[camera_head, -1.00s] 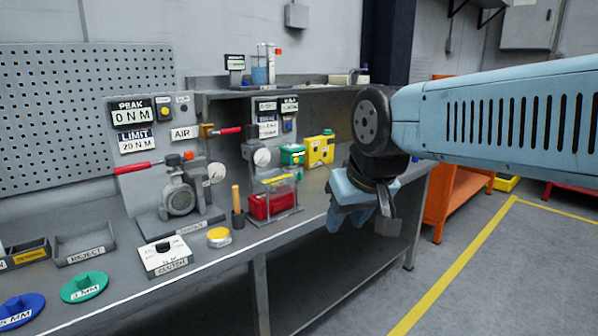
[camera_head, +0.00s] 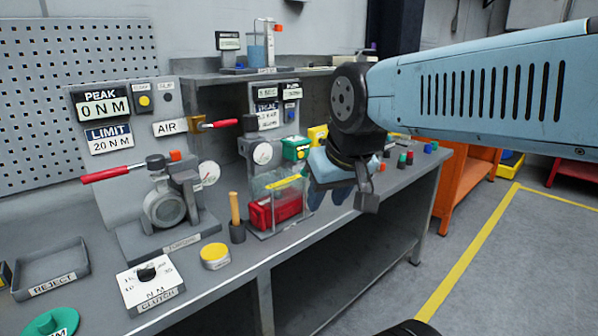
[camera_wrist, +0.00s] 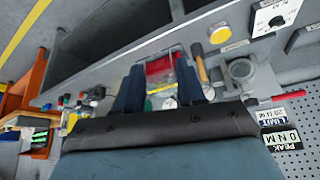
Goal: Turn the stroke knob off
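No label reading "stroke" can be made out, so I cannot tell which knob is the stroke knob. A small blue-black knob (camera_head: 290,115) is on the panel of the rear station, left of my arm. A black clutch knob (camera_head: 147,273) is on a white dial plate (camera_head: 155,292) at the bench front; the plate also shows in the wrist view (camera_wrist: 275,14). My gripper (camera_head: 335,196) hangs over the bench's front edge, right of the red box.
A red box (camera_head: 275,209) in a clear guard, a wooden-handled tool (camera_head: 235,210) and a yellow button (camera_head: 215,255) stand near the bench front. An orange bench (camera_head: 462,185) is at right. The floor ahead right is clear.

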